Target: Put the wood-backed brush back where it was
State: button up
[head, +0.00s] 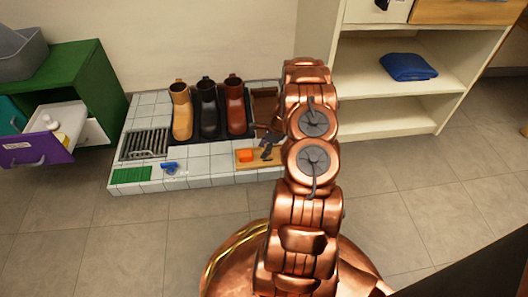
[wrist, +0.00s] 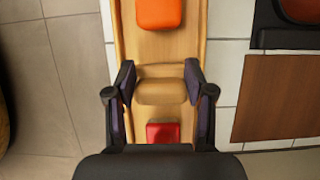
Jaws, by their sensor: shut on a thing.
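The wood-backed brush (wrist: 160,91) shows as a light wooden block between my fingers in the wrist view. My gripper (wrist: 160,80) is shut on its two sides. The brush is over the long wooden tray (wrist: 185,48), between an orange block (wrist: 158,13) and a red block (wrist: 163,132). I cannot tell whether it touches the tray. In the head view my gripper (head: 268,146) is over the right part of the wooden tray (head: 250,165), right of the orange block (head: 246,155). The brush is not clear there.
Tan (head: 182,112), black (head: 208,108) and brown (head: 235,105) boots stand behind on a dark mat. A metal grate (head: 146,144), a green mat (head: 132,175) and a blue item (head: 170,168) lie to the left. A brown panel (wrist: 266,97) lies right of the tray.

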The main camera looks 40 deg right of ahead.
jog(key=shift+f, duration=0.1)
jog(key=o, duration=1.1)
jog(key=shift+f, duration=0.1)
